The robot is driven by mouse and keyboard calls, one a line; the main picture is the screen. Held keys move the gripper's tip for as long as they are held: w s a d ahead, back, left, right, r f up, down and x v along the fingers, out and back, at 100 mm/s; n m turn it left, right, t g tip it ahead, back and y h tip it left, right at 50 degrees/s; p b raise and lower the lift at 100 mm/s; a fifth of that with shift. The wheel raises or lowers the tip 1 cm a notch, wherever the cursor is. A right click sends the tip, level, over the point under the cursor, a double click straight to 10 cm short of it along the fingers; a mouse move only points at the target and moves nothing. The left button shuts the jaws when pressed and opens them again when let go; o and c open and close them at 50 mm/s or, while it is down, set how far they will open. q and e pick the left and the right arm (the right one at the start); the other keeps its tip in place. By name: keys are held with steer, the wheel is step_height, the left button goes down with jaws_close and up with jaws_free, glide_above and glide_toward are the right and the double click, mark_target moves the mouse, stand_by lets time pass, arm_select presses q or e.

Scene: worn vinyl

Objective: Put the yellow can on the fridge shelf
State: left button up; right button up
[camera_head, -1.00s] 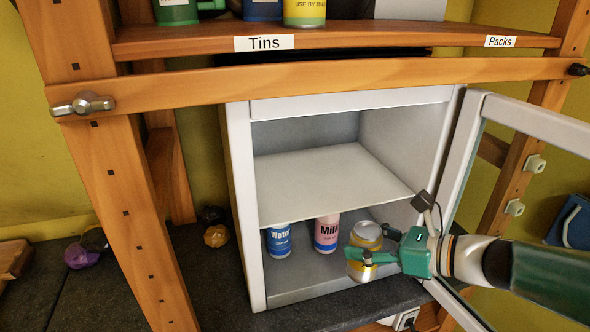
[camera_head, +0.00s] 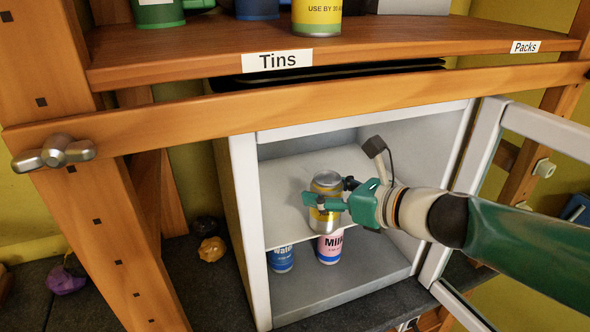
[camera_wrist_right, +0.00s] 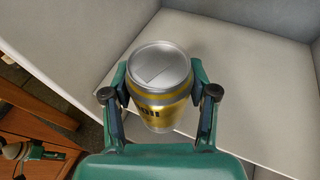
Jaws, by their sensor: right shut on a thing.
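The yellow can (camera_head: 325,185), with a silver top, is upright in my right gripper (camera_head: 325,202). In the right wrist view the can (camera_wrist_right: 159,80) sits between both fingers of the right gripper (camera_wrist_right: 160,98), which are shut on its sides. In the head view it appears in front of the fridge shelf (camera_head: 285,190), a pale flat board inside the open white fridge (camera_head: 243,200). I cannot tell whether the can's base touches the shelf or hangs at its front edge. My left gripper does not show.
Below the shelf stand a blue Water can (camera_head: 281,258) and a pink Milk can (camera_head: 330,247). The glass fridge door (camera_head: 487,140) is open at the right. A wooden rail (camera_head: 300,105) crosses above the opening. The fridge shelf has free room behind the can.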

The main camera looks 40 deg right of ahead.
steer(key=w, duration=0.2)
steer(key=w+a, duration=0.1)
steer(key=w, duration=0.4)
steer(key=shift+w+a, duration=0.3)
steer(key=shift+w, duration=0.1)
steer(key=shift+s, duration=0.15)
steer(key=shift+f, duration=0.15)
steer(key=o, duration=1.3)
steer(key=shift+o, duration=0.5)
